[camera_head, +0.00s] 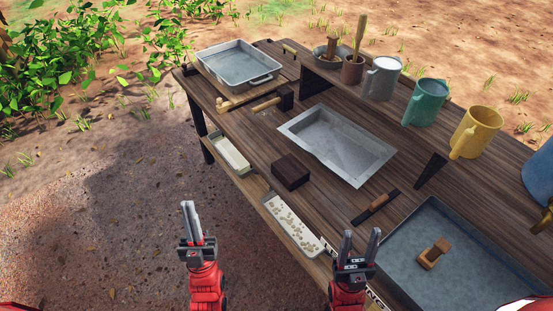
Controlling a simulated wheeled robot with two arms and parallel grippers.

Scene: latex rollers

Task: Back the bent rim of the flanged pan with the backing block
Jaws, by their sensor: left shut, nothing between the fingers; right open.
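The flanged pan (346,170) is a shallow grey metal pan with a wide flat rim, lying in the middle of the dark plank bench. I cannot make out clearly which part of its rim is bent. The backing block is probably the dark brown wooden block (290,173), which sits on the bench just left of the pan's near-left side, apart from it. My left gripper (188,205) is shut and empty, in front of the bench, left of and nearer than the block. My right gripper (361,236) is open and empty, near the bench's front edge, below the pan in the picture.
A dark-bladed scraper (376,206) lies right of the pan. A large grey tray (395,268) holds a wooden stamp (432,254). A mallet (240,97) and deep pan (240,64) are at the far left. Mugs (425,103) line the raised shelf. Trays (291,225) stand below.

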